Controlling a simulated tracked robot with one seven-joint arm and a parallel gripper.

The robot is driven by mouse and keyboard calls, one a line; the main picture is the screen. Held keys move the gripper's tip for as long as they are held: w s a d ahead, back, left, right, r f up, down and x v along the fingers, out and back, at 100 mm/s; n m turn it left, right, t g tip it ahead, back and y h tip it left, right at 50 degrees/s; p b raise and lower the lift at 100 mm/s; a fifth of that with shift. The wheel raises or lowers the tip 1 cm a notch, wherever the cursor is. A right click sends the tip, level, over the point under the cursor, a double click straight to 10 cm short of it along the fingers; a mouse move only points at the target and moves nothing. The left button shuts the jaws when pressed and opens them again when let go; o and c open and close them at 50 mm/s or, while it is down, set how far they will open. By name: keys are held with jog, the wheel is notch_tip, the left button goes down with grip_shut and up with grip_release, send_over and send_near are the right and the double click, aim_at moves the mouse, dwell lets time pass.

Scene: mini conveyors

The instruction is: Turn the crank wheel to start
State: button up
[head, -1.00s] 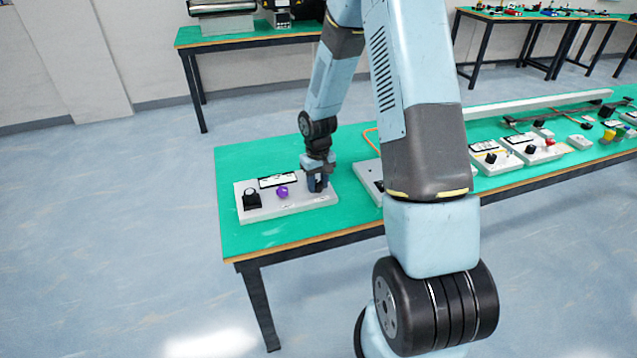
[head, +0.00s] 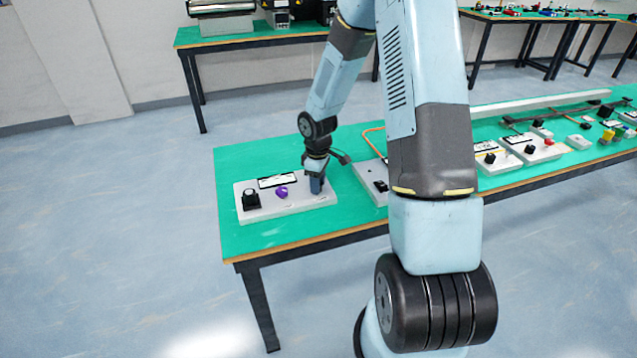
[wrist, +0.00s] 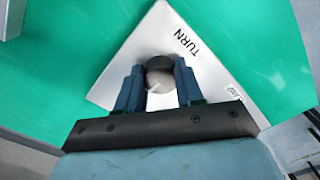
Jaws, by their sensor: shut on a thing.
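The white control panel (head: 297,202) lies on the near green table, with a black knob (head: 250,200) at its left and a purple knob (head: 281,192) near its middle. My gripper (head: 317,186) points down over the panel's right end. In the wrist view, the blue fingers of my gripper (wrist: 160,88) stand on both sides of a round dark-and-grey knob (wrist: 160,66) and are shut on it. The word TURN is printed on the panel beside it. In the head view my fingers hide this knob. I cannot tell for sure whether it is the crank wheel.
More white panels with knobs (head: 510,155) stand to the right on the same green table (head: 240,165). One panel (head: 372,174) sits close to the right of my gripper, partly behind my arm.

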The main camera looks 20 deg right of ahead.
jog(key=shift+w, duration=0.1)
dwell(0.5)
jog(key=o, duration=1)
jog(key=shift+o, duration=0.2)
notch_tip(320, 180, up, 14)
jog(key=shift+f, duration=0.15)
